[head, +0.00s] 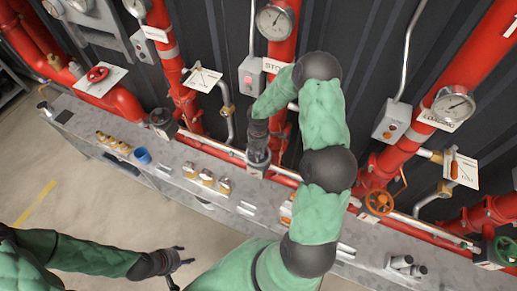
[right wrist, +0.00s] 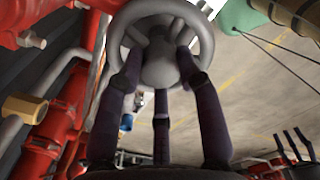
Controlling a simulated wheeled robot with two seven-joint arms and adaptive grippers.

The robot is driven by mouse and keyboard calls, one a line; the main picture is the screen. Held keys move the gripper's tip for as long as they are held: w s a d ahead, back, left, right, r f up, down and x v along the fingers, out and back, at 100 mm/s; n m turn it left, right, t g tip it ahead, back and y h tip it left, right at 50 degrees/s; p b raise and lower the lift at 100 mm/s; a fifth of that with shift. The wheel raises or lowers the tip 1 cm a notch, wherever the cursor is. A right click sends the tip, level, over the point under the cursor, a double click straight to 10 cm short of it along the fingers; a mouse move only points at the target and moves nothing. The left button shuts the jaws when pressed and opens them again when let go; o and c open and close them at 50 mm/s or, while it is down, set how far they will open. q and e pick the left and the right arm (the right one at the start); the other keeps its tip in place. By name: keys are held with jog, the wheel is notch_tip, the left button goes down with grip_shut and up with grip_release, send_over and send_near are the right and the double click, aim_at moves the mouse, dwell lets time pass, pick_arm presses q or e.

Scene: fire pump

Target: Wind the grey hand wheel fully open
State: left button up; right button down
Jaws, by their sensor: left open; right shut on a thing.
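The grey hand wheel (right wrist: 160,68) fills the top middle of the right wrist view, with its rim, spokes and round hub showing. My right gripper (right wrist: 160,82) has its dark fingers reaching in at the wheel and is shut on it. In the head view my right gripper (head: 258,150) points down at the pipework behind the bench, and the wheel is mostly hidden there by the gripper. My left gripper (head: 178,262) is open and empty, low in the head view, over the floor in front of the bench and away from the wheel.
Red pipes (head: 376,172) with gauges stand along the dark wall. An orange wheel (head: 378,201), a green wheel (head: 505,250) and a red wheel (head: 97,74) are nearby.

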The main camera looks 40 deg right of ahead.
jog(key=n+p, duration=0.4)
jog(key=n, duration=0.1)
jog(key=shift+a+r+n, duration=0.1)
jog(key=shift+a+n, duration=0.05)
jog(key=shift+n, duration=0.25)
jog(key=shift+n+p, duration=0.4)
jog(key=shift+n, duration=0.1)
jog(key=shift+f, duration=0.2)
jog(key=shift+s, duration=0.1)
jog(key=shift+a+r+n+p, duration=0.1)
jog(key=shift+r+n+p, duration=0.05)
jog(key=shift+n+p, duration=0.55)
jog(key=n+p, duration=0.3)
jog(key=n, duration=0.1)
jog(key=shift+n, duration=0.4)
jog(key=shift+n+p, duration=0.75)
jog(key=shift+n, duration=0.05)
jog(key=shift+f, duration=0.2)
jog(key=shift+s, duration=0.1)
